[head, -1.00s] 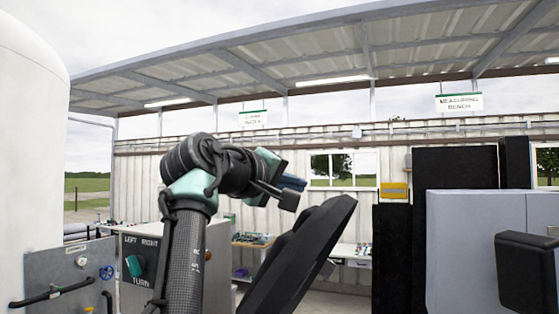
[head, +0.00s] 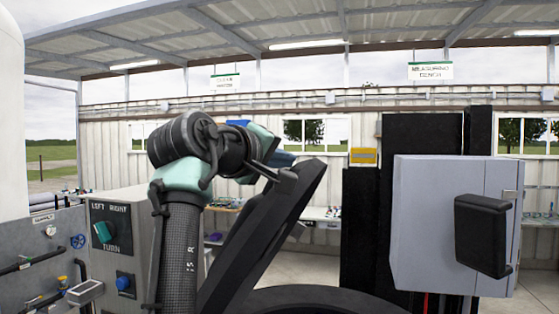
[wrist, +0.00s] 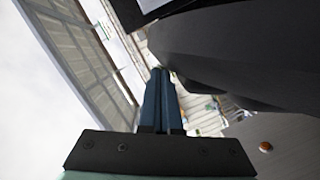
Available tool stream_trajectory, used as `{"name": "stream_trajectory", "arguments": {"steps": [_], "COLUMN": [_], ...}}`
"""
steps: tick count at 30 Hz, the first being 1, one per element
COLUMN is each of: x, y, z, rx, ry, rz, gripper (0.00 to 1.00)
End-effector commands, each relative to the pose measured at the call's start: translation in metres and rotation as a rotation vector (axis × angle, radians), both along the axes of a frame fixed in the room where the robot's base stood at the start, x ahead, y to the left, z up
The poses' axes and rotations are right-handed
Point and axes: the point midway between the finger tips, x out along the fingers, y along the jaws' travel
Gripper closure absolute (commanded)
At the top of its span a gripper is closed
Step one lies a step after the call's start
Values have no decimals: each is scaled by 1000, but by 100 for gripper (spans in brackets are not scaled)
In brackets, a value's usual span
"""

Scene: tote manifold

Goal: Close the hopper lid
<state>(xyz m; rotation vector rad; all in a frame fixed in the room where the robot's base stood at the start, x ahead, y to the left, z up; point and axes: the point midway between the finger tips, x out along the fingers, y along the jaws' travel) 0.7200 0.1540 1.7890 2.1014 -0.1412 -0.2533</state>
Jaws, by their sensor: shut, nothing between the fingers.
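The hopper lid (head: 268,232) is a dark, thick panel standing steeply tilted, leaning up to the right, just right of my arm in the head view. A dark curved rim (head: 320,296), apparently the hopper's, shows at its foot. My gripper (head: 284,160) is shut and empty near the lid's upper edge, partly hidden behind my wrist. In the wrist view the shut blue fingers (wrist: 160,76) point beside a large dark surface (wrist: 235,55), apparently the lid. I cannot tell whether they touch it.
A grey panel (head: 110,235) with a green turn knob and blue button stands left of my arm. Valves and pipes (head: 50,260) are at far left. A grey cabinet (head: 425,225) with a black handle block stands right, by tall black panels (head: 420,150). Benches line the back wall.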

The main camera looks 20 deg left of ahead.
Motion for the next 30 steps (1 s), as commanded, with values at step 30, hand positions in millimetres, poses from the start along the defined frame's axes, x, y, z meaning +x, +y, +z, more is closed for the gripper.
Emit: {"name": "stream_trajectory", "arguments": {"steps": [30], "x": [1], "y": [-231], "z": [-262], "rx": [764], "ry": [6], "rz": [-4], "gripper": [100]}}
